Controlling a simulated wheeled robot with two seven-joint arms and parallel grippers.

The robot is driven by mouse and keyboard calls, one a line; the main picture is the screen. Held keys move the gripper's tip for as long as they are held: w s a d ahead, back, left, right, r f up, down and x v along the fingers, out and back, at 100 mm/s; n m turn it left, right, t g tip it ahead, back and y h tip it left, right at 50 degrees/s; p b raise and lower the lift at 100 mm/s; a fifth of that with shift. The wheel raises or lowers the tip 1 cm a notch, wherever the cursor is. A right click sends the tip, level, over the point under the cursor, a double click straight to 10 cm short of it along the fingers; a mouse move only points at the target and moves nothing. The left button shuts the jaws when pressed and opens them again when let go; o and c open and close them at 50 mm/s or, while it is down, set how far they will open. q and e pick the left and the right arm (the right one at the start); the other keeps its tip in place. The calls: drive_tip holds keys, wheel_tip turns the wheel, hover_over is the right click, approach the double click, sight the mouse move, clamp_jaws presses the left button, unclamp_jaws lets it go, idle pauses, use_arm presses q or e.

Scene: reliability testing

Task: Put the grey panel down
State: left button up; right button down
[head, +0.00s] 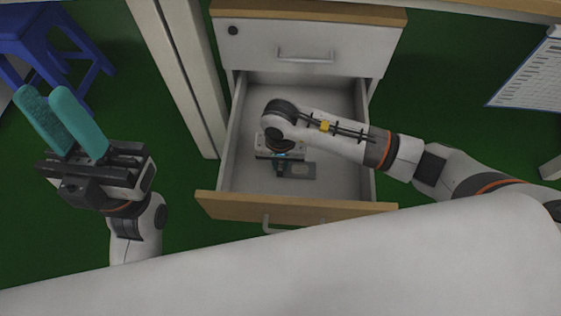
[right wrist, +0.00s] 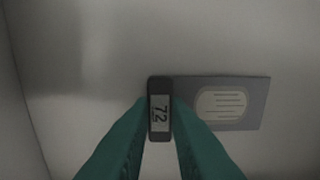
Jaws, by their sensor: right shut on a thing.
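The grey panel (right wrist: 258,103) is a flat grey rectangle with a pale oval label. A narrow dark block with a display reading 72 (right wrist: 159,109) adjoins its left end. My right gripper (right wrist: 159,120) is shut with its teal fingers on either side of this block. In the head view the panel (head: 301,171) shows inside the open drawer (head: 340,100), low over or on its floor; I cannot tell if it touches. My right wrist hides part of it. My left gripper (head: 62,108) is empty, teal fingers up and slightly apart, left of the drawer.
The drawer's wooden front edge (head: 250,208) and side walls surround my right gripper. The closed upper drawer (head: 300,45) stands behind. A blue stool (head: 45,40) is at far left, and a paper sheet (head: 530,75) at far right. Drawer floor around the panel looks bare.

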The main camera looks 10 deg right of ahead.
drive_tip(key=c, duration=1.8)
unclamp_jaws()
drive_tip(key=shift+f, duration=0.1)
drive_tip(key=o, duration=0.4)
